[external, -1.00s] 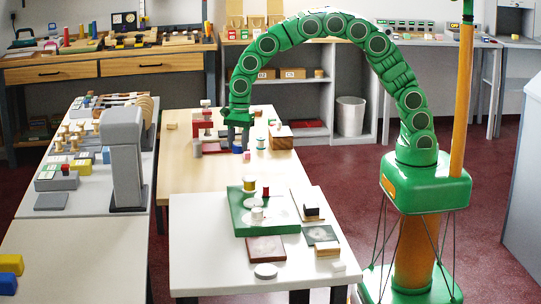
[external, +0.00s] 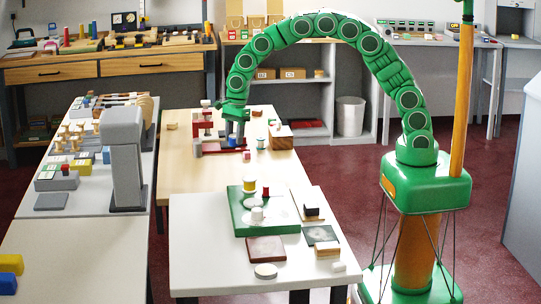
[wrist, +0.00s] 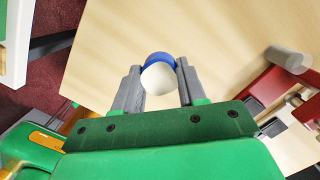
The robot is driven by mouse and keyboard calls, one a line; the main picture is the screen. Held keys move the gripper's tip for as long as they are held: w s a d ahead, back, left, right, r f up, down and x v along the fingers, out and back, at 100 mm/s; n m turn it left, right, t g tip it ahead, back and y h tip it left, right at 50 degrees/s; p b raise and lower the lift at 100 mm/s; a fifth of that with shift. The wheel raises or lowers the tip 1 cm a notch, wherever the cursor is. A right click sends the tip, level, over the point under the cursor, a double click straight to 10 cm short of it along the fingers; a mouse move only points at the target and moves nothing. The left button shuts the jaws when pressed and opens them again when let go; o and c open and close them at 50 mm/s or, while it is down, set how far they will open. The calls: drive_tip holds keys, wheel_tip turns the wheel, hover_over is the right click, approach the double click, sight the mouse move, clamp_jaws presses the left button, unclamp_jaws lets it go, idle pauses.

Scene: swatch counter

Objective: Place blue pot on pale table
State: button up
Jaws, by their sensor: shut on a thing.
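My gripper (wrist: 159,68) is shut on the blue pot (wrist: 159,57), with one grey finger on each side. The pot has a rounded white top (wrist: 158,79) facing the wrist camera. In the external view my gripper (external: 235,133) points down over the far light-wood table (external: 182,165). The pot shows there only as a small blue patch (external: 232,142) below the fingers. It appears a little above the wood. A pale grey-white table (external: 205,255) stands in front of the wood one.
The pale front table bears a green tray (external: 240,222), dark red and dark green plates and several small pieces; its left side is clear. Red stands (external: 199,128) are beside my gripper. A wooden box (external: 281,139) stands to its right. A grey post (external: 124,160) rises on the left counter.

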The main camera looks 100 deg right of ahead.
drive_tip(key=w+d+f, duration=0.1)
drive_tip(key=w+f, duration=0.2)
drive_tip(key=w, duration=0.3)
approach(203, 176)
drive_tip(key=shift+s+a+f, duration=0.3)
drive_tip(key=shift+s+f, duration=0.1)
drive_tip(key=shift+f, duration=0.3)
drive_tip(key=shift+w+d+f, duration=0.15)
drive_tip(key=shift+w+f, duration=0.45)
drive_tip(key=shift+f, duration=1.7)
drive_tip(key=shift+f, duration=0.1)
drive_tip(key=o, duration=1.1)
drive_tip(key=shift+w, duration=0.1)
